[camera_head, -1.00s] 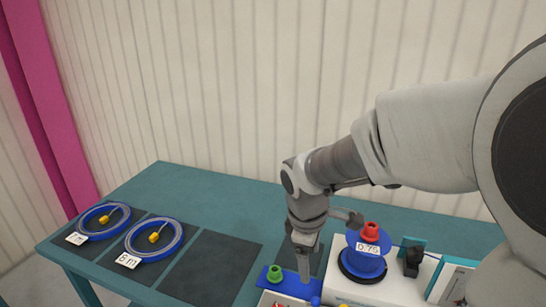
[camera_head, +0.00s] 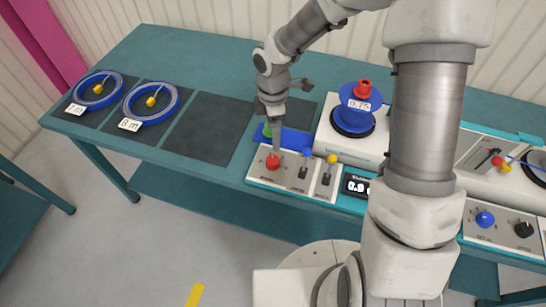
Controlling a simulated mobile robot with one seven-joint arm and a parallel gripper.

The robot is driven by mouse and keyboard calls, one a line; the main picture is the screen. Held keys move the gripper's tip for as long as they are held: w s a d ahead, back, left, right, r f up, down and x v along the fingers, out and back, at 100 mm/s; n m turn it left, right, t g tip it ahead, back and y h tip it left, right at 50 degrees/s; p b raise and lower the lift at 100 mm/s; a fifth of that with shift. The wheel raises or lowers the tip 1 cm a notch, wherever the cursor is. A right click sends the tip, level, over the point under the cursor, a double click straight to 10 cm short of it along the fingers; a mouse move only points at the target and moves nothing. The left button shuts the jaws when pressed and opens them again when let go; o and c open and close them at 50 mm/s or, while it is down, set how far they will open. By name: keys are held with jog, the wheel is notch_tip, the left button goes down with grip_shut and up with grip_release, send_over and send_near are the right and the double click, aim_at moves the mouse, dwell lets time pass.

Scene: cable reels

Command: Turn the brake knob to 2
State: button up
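Two round knobs stand on a grey panel at the lower right, a blue knob (camera_head: 485,219) and a black knob (camera_head: 523,229). Their labels and settings are too small to read, so I cannot tell which one is the brake knob. My gripper (camera_head: 277,148) points down just behind a red button (camera_head: 272,162) on the left control panel, beside a green knob (camera_head: 267,131). It is far left of the two round knobs. Its fingertips are too small to show whether they are open, and I see nothing held.
The left panel has a blue-tipped lever (camera_head: 304,172), a yellow-tipped lever (camera_head: 330,166) and a display (camera_head: 355,185). A blue reel (camera_head: 360,110) with a red top stands behind. Two cable coils lie on dark mats at left. My arm crosses between the panels.

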aim_at(273, 160)
notch_tip(273, 160, down, 12)
jog(key=shift+f+b, duration=0.25)
jog(key=shift+b, duration=0.2)
grip_shut()
